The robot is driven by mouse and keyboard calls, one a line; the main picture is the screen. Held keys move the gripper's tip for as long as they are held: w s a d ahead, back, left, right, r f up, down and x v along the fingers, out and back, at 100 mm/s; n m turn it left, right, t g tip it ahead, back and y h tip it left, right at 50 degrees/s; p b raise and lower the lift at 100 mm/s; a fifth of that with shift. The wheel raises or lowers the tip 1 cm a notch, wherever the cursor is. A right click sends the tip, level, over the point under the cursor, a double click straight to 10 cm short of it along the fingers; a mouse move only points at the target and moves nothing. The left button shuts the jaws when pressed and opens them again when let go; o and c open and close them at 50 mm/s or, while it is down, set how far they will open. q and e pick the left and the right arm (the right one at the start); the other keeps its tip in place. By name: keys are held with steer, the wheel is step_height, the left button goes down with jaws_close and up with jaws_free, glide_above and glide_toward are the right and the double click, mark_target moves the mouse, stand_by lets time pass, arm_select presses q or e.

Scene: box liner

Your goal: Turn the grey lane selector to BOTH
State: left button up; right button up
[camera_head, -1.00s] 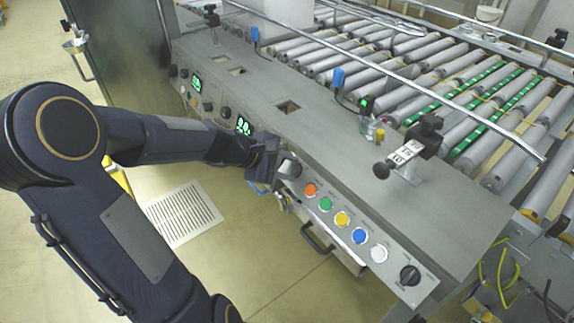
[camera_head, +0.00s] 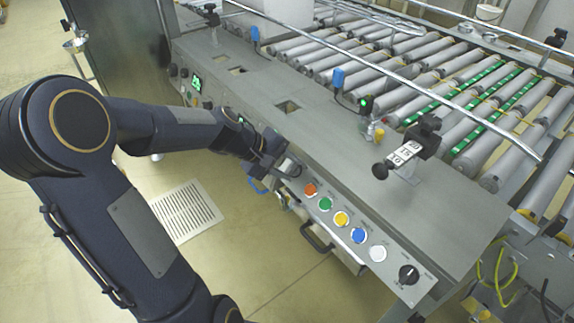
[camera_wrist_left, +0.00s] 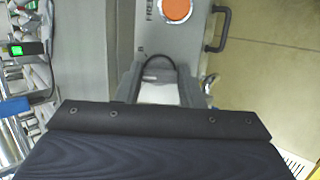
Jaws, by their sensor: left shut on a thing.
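My left gripper (camera_head: 278,160) is at the front face of the grey console, just left of the orange button. In the left wrist view my left gripper (camera_wrist_left: 159,88) is shut, with a pale grey piece (camera_wrist_left: 158,94) between its two fingers. This piece appears to be the grey lane selector. Fingers and wrist hide most of it, and a dark curved edge shows at its far end. I cannot read its position or a BOTH mark. My right gripper is not in view.
Orange (camera_head: 310,190), green, yellow, blue and white buttons run along the console (camera_head: 340,160) front to a black knob (camera_head: 409,274). A handle (camera_head: 318,240) sticks out below. A black clamp with a white tag (camera_head: 408,153) stands on top. Rollers (camera_head: 420,70) lie behind.

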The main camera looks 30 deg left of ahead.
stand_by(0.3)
arm_select(q)
steer(key=o, duration=0.7)
steer(key=p+v, duration=0.2)
steer(key=v, duration=0.5)
steer(key=shift+s+r+p, duration=0.2)
steer(key=shift+r+p, duration=0.1)
steer(key=shift+p, duration=0.05)
steer(key=shift+a, duration=0.15)
